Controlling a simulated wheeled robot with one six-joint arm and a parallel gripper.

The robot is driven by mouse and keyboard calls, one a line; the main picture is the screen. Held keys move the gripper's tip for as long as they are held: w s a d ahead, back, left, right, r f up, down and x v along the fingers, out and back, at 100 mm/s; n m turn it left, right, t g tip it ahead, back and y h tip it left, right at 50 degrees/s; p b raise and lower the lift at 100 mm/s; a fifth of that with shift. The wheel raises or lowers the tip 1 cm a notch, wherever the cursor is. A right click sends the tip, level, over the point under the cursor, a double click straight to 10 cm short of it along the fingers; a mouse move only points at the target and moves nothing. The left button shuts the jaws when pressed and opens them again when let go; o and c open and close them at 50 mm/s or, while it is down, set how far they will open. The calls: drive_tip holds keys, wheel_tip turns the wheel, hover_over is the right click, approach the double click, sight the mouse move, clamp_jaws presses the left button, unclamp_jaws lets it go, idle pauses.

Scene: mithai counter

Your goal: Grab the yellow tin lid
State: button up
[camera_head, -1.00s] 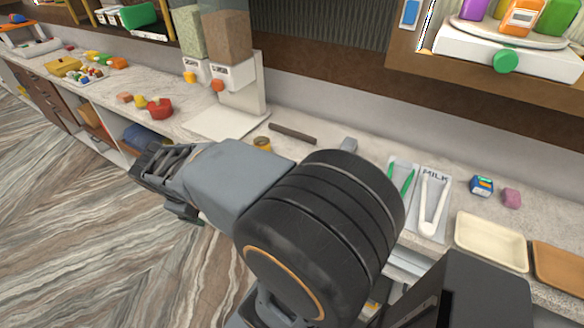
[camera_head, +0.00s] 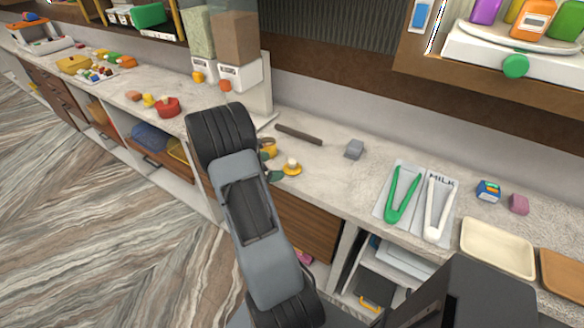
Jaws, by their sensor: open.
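The yellow tin lid (camera_head: 292,169), a small disc with a pale knob, lies on the counter right of my wrist. A yellow tin (camera_head: 268,146) stands just behind it, partly hidden. My gripper (camera_head: 270,166) is mostly hidden behind my own wrist. Only two small dark tips show at its right edge, apart from each other and just left of the lid. It is open, and nothing shows between the tips. Whether the tips touch the lid cannot be told.
A dark bar (camera_head: 298,134) and a grey block (camera_head: 354,149) lie behind the lid. Green tongs (camera_head: 402,198) and white tongs (camera_head: 437,210) lie to the right, a red tin (camera_head: 167,107) to the left. Dispensers (camera_head: 238,75) stand at the back. Counter between lid and tongs is clear.

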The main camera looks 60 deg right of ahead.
sight(289, 166)
drive_tip(key=shift+p+x, duration=0.95)
drive_tip(key=shift+x, duration=3.25)
drive_tip(key=shift+f, duration=0.2)
drive_tip(key=shift+a, duration=0.1)
drive_tip(key=c, duration=0.9)
drive_tip(key=shift+r, duration=0.15)
